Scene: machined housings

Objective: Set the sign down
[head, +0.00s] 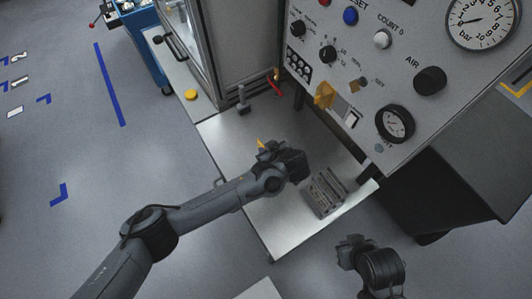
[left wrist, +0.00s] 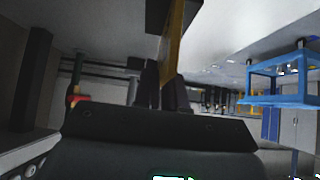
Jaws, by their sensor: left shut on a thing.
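The sign (head: 261,143) shows in the head view only as a small yellow tip beside my left gripper (head: 270,149). In the left wrist view the sign (left wrist: 177,45) is a yellow, edge-on strip between the dark fingers (left wrist: 166,88) of my left gripper, which is shut on it. The gripper is over the middle of the metal worktop (head: 225,137). The arm and hand hide most of the sign in the head view, and I cannot tell whether it touches the worktop. My right gripper (head: 350,243) is off the worktop's front right corner; its jaws are unclear.
A grey machined housing (head: 323,193) lies on the worktop right of my left gripper. A control panel (head: 365,60) with gauges and knobs stands behind, with a yellow part (head: 324,96) near its lower edge. A grey upright fitting (head: 242,99) stands at the back left. The worktop's left part is clear.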

